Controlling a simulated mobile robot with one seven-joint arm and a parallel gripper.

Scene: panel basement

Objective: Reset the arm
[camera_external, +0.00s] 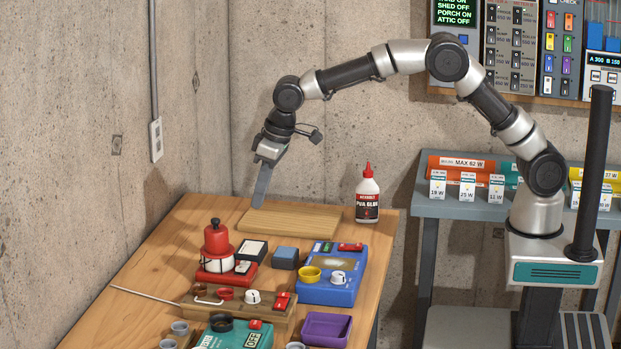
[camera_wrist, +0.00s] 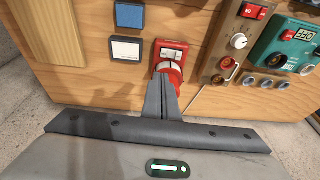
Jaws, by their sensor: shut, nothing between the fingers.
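My arm reaches left from its base over the wooden workbench (camera_external: 185,230), with the wrist bent down. My gripper (camera_external: 259,200) points down near the back-left corner of the pale wooden board (camera_external: 300,221). Its fingers are shut together with nothing between them. In the wrist view my gripper (camera_wrist: 164,80) appears as a closed grey wedge, its tip overlapping the red device (camera_wrist: 172,52) in the line of sight. How high the fingertips are above the bench is hard to tell.
A glue bottle (camera_external: 367,195) stands right of the board. A red device (camera_external: 217,250), a blue device (camera_external: 333,280), a teal device (camera_external: 235,336) and a purple tray (camera_external: 326,328) crowd the bench's front. Concrete walls (camera_external: 190,90) stand left and behind. A grey shelf (camera_external: 450,208) is right.

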